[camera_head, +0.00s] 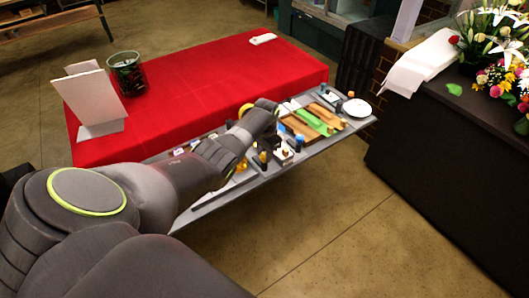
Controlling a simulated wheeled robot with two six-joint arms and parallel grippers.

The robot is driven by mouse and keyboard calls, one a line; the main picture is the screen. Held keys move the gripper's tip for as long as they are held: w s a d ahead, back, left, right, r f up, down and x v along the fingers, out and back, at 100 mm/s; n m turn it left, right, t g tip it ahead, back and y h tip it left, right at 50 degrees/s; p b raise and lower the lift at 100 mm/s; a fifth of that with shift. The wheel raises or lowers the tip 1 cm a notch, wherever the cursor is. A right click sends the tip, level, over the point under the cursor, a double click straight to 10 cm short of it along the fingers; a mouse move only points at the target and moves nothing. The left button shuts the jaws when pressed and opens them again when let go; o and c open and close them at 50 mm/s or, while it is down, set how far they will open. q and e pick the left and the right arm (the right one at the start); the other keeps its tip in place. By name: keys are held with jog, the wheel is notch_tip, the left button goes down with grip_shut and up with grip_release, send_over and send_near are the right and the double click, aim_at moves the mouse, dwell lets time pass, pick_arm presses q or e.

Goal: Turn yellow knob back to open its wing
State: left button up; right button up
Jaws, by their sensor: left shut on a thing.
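My left arm reaches from the lower left over the grey work table. Its gripper (272,141) points down at the middle of the table, small and dark, and is shut on what appears to be the yellow knob. A small yellow piece (263,157) shows just beside the fingers, at a dark upright part. I cannot make out the grip itself or the wing's position at this size. My right gripper is not in view.
Brown and green trays (308,122) and a white plate (357,108) lie at the table's right end. Behind is a red-covered table (200,85) with a dark green glass container (127,75). A dark counter (450,150) with flowers stands at right. Open floor lies in front.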

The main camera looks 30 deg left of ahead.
pick_arm(q)
jog(key=shift+w, duration=0.1)
jog(key=o, duration=1)
jog(key=shift+c, duration=0.2)
jog(key=shift+r, duration=0.1)
jog(key=shift+r, duration=0.25)
notch_tip(320, 180, up, 17)
jog(key=b, duration=0.2)
jog(key=shift+d, duration=0.3)
jog(key=shift+f, duration=0.15)
